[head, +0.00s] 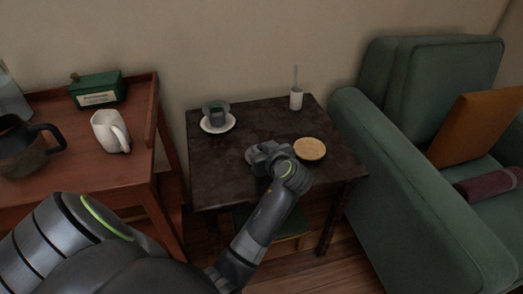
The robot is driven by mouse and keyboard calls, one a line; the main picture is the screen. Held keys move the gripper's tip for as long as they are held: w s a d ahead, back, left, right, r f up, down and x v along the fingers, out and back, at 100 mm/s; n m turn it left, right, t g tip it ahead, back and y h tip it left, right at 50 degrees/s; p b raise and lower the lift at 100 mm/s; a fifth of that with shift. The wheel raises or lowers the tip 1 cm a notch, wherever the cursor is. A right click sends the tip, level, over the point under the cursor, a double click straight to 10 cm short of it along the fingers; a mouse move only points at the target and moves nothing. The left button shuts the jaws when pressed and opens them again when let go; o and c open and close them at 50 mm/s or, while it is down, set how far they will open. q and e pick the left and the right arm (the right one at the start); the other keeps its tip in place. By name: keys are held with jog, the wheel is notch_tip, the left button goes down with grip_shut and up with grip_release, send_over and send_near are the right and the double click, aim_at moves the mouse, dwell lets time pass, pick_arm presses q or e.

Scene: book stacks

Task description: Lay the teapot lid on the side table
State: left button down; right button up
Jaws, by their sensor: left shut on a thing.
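The side table (215,180) is dark and stands against the wall in the middle of the head view. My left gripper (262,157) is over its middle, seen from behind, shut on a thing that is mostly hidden. A small greyish rounded edge (250,157) shows at its fingers; this appears to be the teapot lid. I cannot tell whether it touches the tabletop. A dark pot with a handle (22,146) stands on the wooden table at the left; I cannot tell if it is the teapot. My right gripper is not in view.
The side table also holds a dark cup (216,114) on a white saucer (230,126), a white holder with a utensil (296,100) and a round tan disc (310,149). A reddish wooden table (85,165) with a white mug (109,132) is left; a green armchair (400,185) is right.

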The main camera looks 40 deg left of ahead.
pick_arm(q)
jog(key=c, duration=1.3)
grip_release()
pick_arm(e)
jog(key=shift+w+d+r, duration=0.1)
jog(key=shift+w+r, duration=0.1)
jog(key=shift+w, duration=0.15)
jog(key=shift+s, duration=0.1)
